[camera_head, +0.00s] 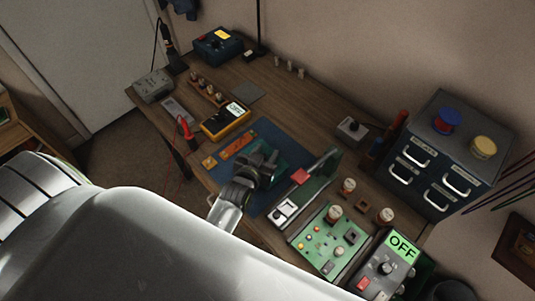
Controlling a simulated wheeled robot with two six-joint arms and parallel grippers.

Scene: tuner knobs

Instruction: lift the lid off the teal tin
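A teal, flat-looking shape (291,160) lies on the blue mat (238,176) on the workbench. It may be the teal tin, but my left gripper covers part of it, and I cannot make out a separate lid. My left gripper (263,160) is dark and hangs over the mat at the near left side of the teal shape. Whether it touches the shape is not clear. Its fingertips are too small and dark to show a gap or anything held. My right gripper is not in view.
On the wooden bench (312,107), a yellow multimeter (226,120) stands left of the mat. A green circuit panel (329,243), a grey box reading OFF (385,268) and a drawer cabinet (437,160) stand to the right. A red-topped device (302,178) is close to the gripper.

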